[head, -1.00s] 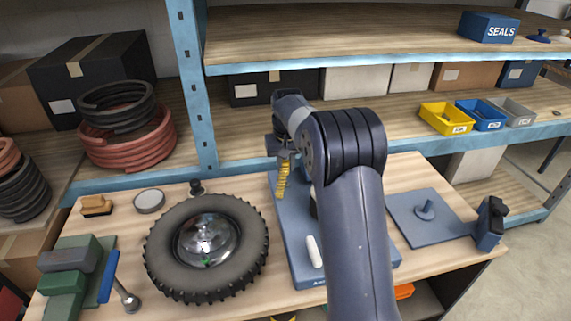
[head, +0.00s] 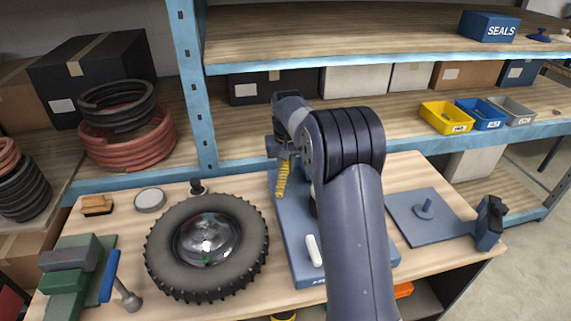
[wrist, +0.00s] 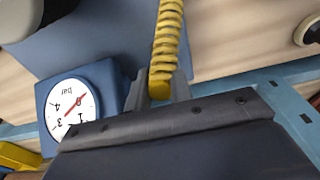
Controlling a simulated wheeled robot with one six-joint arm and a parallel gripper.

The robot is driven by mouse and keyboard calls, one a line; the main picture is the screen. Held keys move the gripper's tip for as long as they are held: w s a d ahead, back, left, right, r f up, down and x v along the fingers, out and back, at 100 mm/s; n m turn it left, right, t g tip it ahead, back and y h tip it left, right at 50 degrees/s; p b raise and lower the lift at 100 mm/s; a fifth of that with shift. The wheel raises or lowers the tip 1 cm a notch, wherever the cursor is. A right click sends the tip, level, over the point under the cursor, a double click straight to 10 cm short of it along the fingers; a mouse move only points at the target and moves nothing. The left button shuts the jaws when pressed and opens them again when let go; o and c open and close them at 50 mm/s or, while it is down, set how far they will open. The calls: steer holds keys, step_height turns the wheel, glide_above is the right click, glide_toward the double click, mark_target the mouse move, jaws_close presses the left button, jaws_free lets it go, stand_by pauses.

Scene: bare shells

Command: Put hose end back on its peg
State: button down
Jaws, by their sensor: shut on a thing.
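My gripper (head: 283,152) is shut on the upper end of the yellow coiled hose (head: 285,179), over the far part of the blue base (head: 303,268). In the wrist view, the gripper fingers (wrist: 158,88) close around the hose's yellow end, and the coil (wrist: 167,35) runs away toward the top. A blue-cased gauge (wrist: 72,103) marked "bar" is left of the fingers there. A short blue peg (head: 424,209) stands on a flat plate (head: 403,203) at the right of the bench, apart from the gripper. My arm hides much of the base, and the hose's lower attachment is unclear.
A tyre (head: 160,262) with a shiny dome lies left of the base. A blue-handled tool (head: 109,277) and green blocks (head: 68,282) lie farther left. A dark blue block-like thing (head: 489,224) stands at the right bench edge. Shelf uprights (head: 196,90) and a shelf edge (head: 245,160) are behind.

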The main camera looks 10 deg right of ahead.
steer(key=shift+f+b, duration=0.75)
steer(key=shift+f, duration=0.95)
stand_by(1.2)
steer(key=c, duration=1.2)
jaws_free()
steer(key=shift+o, duration=0.5)
steer(key=o, duration=0.5)
steer(key=shift+r, duration=0.2)
steer(key=shift+r+p, duration=1.35)
steer(key=shift+r, duration=0.1)
